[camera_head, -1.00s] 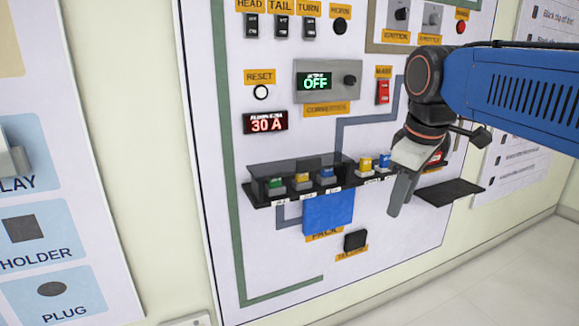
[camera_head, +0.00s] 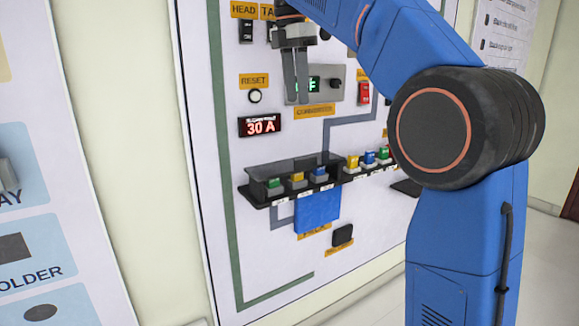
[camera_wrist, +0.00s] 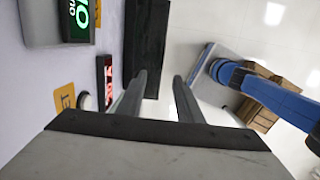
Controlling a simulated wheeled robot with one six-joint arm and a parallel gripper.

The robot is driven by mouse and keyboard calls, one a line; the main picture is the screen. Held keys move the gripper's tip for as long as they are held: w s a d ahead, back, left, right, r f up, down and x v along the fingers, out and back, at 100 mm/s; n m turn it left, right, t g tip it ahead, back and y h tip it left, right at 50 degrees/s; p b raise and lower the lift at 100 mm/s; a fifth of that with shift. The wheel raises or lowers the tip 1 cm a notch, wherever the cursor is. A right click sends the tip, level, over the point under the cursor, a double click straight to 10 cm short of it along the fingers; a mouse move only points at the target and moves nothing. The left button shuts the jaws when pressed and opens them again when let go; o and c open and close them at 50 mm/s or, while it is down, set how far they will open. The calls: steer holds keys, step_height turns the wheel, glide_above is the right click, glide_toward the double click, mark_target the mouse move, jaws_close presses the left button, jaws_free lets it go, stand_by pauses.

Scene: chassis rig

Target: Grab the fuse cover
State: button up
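The fuse cover (camera_head: 292,164) looks like a dark, see-through hood over the left part of the fuse shelf, above a green, a yellow and a blue fuse. In the wrist view a long dark piece (camera_wrist: 147,45) beyond the fingertips appears to be this cover. My gripper (camera_head: 298,101) points down in front of the panel, over the converter box and well above the cover. Its fingers (camera_wrist: 158,78) are apart with nothing seen between them, and they do not touch the cover.
More fuses (camera_head: 368,158) stand uncovered on the right of the shelf. A blue pack (camera_head: 317,211) is below the shelf. The converter box (camera_head: 335,84) and 30 A display (camera_head: 260,125) are near my gripper. My arm hides the panel's right side.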

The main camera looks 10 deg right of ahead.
glide_above(305, 158)
steer(key=a, duration=0.2)
steer(key=f, duration=1.1)
steer(key=shift+w+d+f, duration=0.2)
steer(key=shift+d+f, duration=0.05)
steer(key=shift+s+d+f, duration=0.1)
steer(key=shift+d+f, duration=0.15)
steer(key=shift+f, duration=0.65)
steer(key=shift+w+d+f, duration=0.1)
steer(key=shift+d+f, duration=0.15)
steer(key=shift+f, duration=0.7)
steer(key=shift+s+d+f, duration=0.1)
steer(key=shift+d+f, duration=0.15)
steer(key=shift+f, duration=0.65)
jaws_close()
